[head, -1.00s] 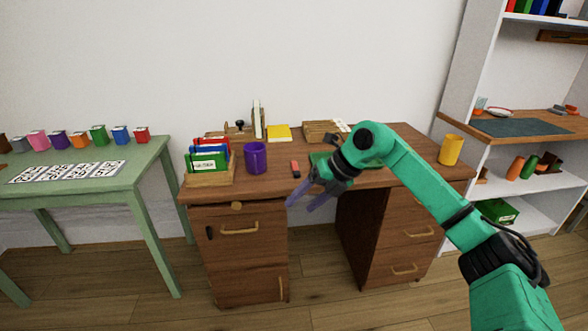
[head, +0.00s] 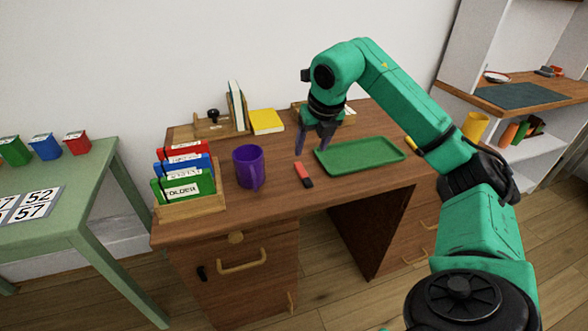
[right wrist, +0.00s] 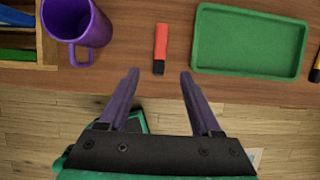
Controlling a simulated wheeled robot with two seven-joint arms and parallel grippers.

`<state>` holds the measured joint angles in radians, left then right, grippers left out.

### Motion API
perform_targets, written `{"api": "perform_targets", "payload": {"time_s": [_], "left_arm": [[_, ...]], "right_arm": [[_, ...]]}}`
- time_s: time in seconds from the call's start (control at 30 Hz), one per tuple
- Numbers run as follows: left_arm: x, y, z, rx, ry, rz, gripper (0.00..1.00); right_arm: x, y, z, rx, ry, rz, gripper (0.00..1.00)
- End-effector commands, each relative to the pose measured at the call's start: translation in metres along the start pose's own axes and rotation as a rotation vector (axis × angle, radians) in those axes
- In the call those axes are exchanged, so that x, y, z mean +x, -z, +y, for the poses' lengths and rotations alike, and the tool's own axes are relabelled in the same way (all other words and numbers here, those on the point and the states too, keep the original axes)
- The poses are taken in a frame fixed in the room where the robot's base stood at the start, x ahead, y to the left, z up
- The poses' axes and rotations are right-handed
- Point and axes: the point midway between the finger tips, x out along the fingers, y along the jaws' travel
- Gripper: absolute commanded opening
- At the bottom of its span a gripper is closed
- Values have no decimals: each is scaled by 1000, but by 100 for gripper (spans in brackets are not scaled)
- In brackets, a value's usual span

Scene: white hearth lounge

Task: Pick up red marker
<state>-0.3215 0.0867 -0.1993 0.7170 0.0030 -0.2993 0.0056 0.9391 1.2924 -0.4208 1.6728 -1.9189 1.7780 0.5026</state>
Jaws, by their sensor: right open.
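The red marker (head: 303,174) lies on the desk between the purple mug and the green tray, its black end toward the front edge. In the right wrist view the red marker (right wrist: 160,48) lies ahead of the fingertips, centred between them and apart from them. My right gripper (head: 314,143) is open and empty, pointing down over the desk; its purple fingers also show in the right wrist view (right wrist: 159,75). My left gripper is not in view.
The purple mug (head: 249,166) stands left of the marker, and the green tray (head: 360,168) lies to its right. A folder rack (head: 193,206) is at the desk's left end. A yellow notepad (head: 267,122) and a stamp holder (head: 213,128) are at the back.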

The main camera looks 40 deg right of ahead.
Motion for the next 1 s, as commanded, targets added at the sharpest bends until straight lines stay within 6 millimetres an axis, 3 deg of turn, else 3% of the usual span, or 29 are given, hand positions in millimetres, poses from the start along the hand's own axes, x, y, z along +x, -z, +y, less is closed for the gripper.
{"api": "perform_targets", "payload": {"time_s": [0.03,0.2,0.37,0.53,0.63,0.83,0.87,1.0], "left_arm": [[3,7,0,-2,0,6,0],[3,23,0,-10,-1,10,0],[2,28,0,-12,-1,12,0],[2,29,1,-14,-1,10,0],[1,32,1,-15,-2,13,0],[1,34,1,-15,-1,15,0],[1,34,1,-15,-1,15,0],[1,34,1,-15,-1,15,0]], "right_arm": [[17,3,0,0,1,7,65],[58,2,1,-1,-2,4,65],[78,0,1,-1,-1,3,65],[111,-2,1,0,-3,5,65],[123,-2,0,-1,-1,3,65],[124,-2,0,-1,-1,1,65],[124,-2,0,-1,-1,1,57],[124,-2,0,-1,-1,1,4]]}}
